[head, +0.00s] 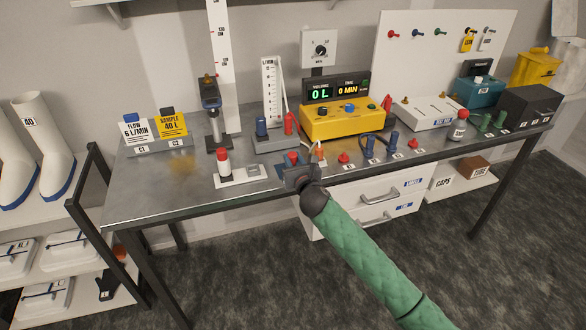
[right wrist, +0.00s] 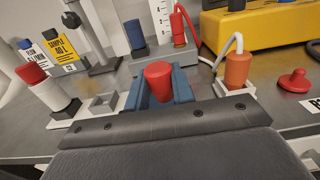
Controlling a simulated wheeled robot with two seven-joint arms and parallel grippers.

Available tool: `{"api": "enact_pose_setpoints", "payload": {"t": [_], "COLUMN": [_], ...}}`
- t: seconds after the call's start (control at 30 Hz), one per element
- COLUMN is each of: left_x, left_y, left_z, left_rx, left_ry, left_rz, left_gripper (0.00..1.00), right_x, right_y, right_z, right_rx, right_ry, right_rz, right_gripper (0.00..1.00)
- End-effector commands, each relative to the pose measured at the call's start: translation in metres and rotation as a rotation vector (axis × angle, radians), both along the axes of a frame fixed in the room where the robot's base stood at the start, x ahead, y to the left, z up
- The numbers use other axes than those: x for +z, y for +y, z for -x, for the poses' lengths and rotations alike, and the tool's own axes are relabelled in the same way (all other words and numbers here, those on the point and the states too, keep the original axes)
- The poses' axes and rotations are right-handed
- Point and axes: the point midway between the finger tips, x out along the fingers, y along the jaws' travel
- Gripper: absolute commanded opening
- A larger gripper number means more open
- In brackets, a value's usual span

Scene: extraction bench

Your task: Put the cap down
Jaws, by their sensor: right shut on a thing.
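My right gripper (head: 297,176) is over the front edge of the bench, with its blue fingers (right wrist: 160,92) shut on a red cap. The red cap (right wrist: 158,76) sticks up between the fingers; its lower part is hidden by them. It also shows as a small red tip in the head view (head: 292,157). Whether it touches the bench cannot be told. A loose red cap (head: 343,157) lies on the bench to the right, also in the right wrist view (right wrist: 294,80). My left gripper is not in view.
A white holder (head: 247,174) with a red-topped white cartridge (head: 223,167) stands left of the gripper. An orange-topped piece with a white tube (right wrist: 238,70) stands close to its right. The yellow pump (head: 345,124) is behind. The bench's front left (head: 150,195) is clear.

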Motion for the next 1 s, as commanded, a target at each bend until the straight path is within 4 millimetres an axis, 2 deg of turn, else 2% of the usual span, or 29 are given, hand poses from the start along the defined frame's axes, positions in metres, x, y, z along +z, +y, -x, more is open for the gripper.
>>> {"api": "enact_pose_setpoints", "payload": {"t": [0.13, 0.4, 0.87, 0.9, 1.0], "left_x": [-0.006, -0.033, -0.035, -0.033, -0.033], "left_y": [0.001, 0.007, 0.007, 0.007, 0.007], "left_z": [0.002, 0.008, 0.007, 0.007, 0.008], "left_rx": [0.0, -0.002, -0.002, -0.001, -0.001], "left_ry": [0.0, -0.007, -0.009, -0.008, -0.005], "left_rz": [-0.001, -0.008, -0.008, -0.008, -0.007], "left_gripper": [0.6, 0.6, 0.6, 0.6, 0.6], "right_x": [-0.007, -0.037, -0.044, -0.044, -0.044], "right_y": [0.002, 0.001, 0.001, 0.001, 0.001], "right_z": [0.0, -0.001, 0.0, 0.0, 0.0], "right_rx": [0.001, 0.0, 0.001, 0.001, 0.001], "right_ry": [0.002, 0.002, 0.0, 0.0, 0.0], "right_rz": [-0.002, -0.002, 0.0, 0.0, 0.0], "right_gripper": [0.0, 0.0, 0.0, 0.28, 0.46]}}
